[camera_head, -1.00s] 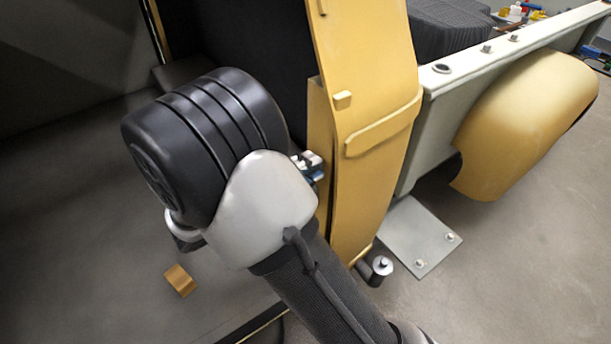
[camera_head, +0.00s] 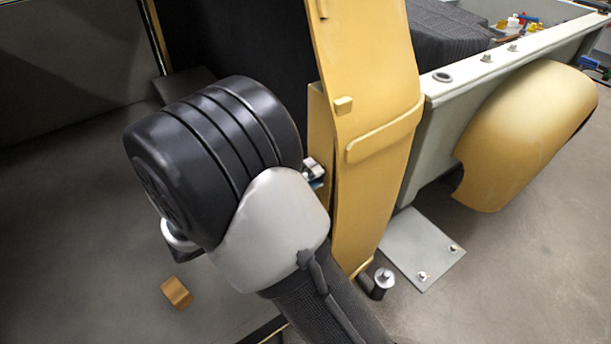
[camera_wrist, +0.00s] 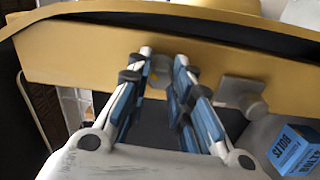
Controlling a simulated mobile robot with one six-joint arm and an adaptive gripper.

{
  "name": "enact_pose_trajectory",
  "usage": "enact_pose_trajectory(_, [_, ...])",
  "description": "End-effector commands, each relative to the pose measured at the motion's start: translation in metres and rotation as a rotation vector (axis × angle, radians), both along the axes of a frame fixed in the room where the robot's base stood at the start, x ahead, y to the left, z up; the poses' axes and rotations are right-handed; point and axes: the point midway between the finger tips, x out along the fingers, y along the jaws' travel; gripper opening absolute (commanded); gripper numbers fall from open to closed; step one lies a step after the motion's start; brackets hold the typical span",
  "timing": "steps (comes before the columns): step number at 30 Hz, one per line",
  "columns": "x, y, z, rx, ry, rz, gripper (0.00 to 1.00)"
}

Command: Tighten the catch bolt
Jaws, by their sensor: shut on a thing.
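In the wrist view, my gripper (camera_wrist: 163,60) has its two blue-and-white fingers reaching to the yellow panel (camera_wrist: 75,55). The fingers are shut on the catch bolt (camera_wrist: 158,74), a small grey-yellow head on the panel, mostly hidden between the fingertips. To the right of the fingers, a grey catch piece (camera_wrist: 240,92) with a square plate and a round end sits on the same panel. In the head view, only a small part of my gripper (camera_head: 315,172) shows past my wrist, beside the yellow post (camera_head: 365,110). The bolt is hidden there.
A blue box marked BOLTS (camera_wrist: 293,150) lies at the lower right of the wrist view. In the head view, a small orange block (camera_head: 176,292) lies on the left floor, and a grey bolted plate (camera_head: 422,250) is right of the post.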

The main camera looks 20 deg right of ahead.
Motion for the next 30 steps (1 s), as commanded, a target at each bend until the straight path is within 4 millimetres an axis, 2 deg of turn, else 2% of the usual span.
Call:
enact_pose_trajectory(2, [0.000,0.000,0.000,0.001,-0.001,0.000,0.00])
enact_pose_trajectory(3, [0.000,0.000,0.000,0.000,-0.001,0.000,0.22])
enact_pose_trajectory(11, [0.000,0.000,0.000,0.000,0.000,0.000,0.39])
enact_pose_trajectory(23, [-0.001,0.005,0.000,0.000,0.001,0.002,0.40])
enact_pose_trajectory(26, [-0.005,0.018,0.000,-0.001,0.001,0.003,0.40])
enact_pose_trajectory(30, [-0.014,0.046,0.000,-0.001,0.001,0.005,0.40])
